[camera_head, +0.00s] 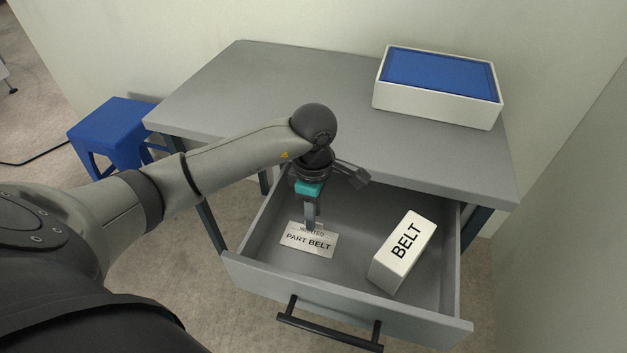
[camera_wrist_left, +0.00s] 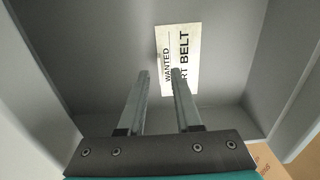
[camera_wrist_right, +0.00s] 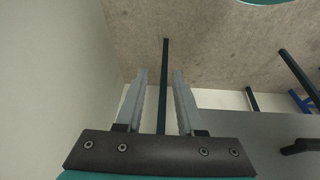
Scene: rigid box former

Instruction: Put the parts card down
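The white parts card (camera_head: 309,240), printed "WANTED PART BELT", lies in the left part of the open drawer (camera_head: 345,318). It also shows in the left wrist view (camera_wrist_left: 166,78), lying flat on the grey drawer floor. My left gripper (camera_head: 311,222) points down into the drawer above the card's back edge. In the left wrist view its fingers (camera_wrist_left: 160,72) are apart with nothing held between them, and the right fingertip covers part of the print. My right gripper (camera_wrist_right: 158,72) is open and empty; it is outside the head view.
A white box labelled "BELT" (camera_head: 404,250) lies in the drawer's right part. A white bin with blue contents (camera_head: 437,108) stands on the grey table (camera_head: 250,90) at the back right. A blue stool (camera_head: 110,121) stands left of the table. The left tabletop is clear.

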